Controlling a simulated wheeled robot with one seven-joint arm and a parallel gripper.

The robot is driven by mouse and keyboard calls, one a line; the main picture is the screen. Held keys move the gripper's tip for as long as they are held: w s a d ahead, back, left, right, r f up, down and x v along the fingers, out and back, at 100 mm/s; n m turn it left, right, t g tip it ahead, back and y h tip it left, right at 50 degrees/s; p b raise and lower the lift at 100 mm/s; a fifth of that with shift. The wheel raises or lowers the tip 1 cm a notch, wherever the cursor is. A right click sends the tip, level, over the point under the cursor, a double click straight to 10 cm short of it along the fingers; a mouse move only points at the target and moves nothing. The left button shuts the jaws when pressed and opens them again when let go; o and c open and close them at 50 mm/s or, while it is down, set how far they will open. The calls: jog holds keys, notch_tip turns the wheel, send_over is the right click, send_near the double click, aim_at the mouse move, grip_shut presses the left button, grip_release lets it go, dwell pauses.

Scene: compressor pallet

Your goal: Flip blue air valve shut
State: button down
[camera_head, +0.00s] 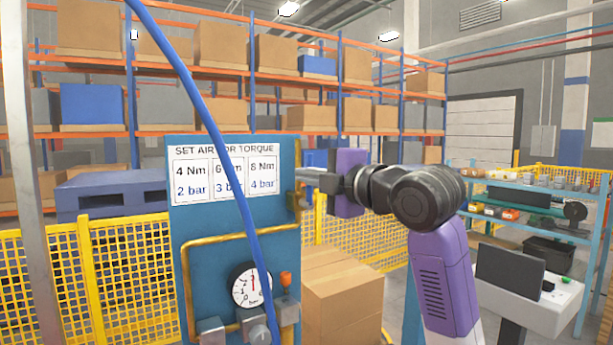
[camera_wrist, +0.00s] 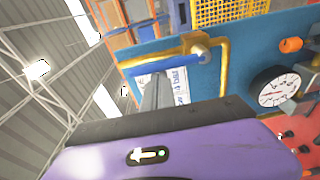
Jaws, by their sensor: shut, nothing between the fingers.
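The blue air valve shows in the wrist view as a blue lever (camera_wrist: 180,60) at a yellow pipe corner on the blue panel. Its end is near the tips of my gripper (camera_wrist: 157,82), and I cannot tell if they touch. In the head view my gripper (camera_head: 302,174) is at the right edge of the panel, beside a brass pipe fitting (camera_head: 293,202). The lever is not clear in that view. My gripper is shut with nothing held.
The blue panel (camera_head: 215,220) carries a torque chart (camera_head: 224,176), yellow piping, a round gauge (camera_head: 251,285) and an orange knob (camera_head: 286,279). A blue hose (camera_head: 243,190) hangs across it. Cardboard boxes (camera_head: 342,298) stand to its right. A yellow mesh fence (camera_head: 125,270) is behind.

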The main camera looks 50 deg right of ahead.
jog(key=shift+d+m, duration=0.35)
jog(key=shift+m, duration=0.25)
jog(key=s+d+f+m+t+h, duration=0.1)
jog(key=d+f+m, duration=0.4)
jog(key=m, duration=1.2)
jog(key=shift+s+d+h+b, duration=0.35)
jog(key=shift+s+d+h, duration=0.35)
jog(key=shift+d, duration=0.45)
jog(key=shift+f, duration=0.15)
jog(key=shift+w, duration=0.1)
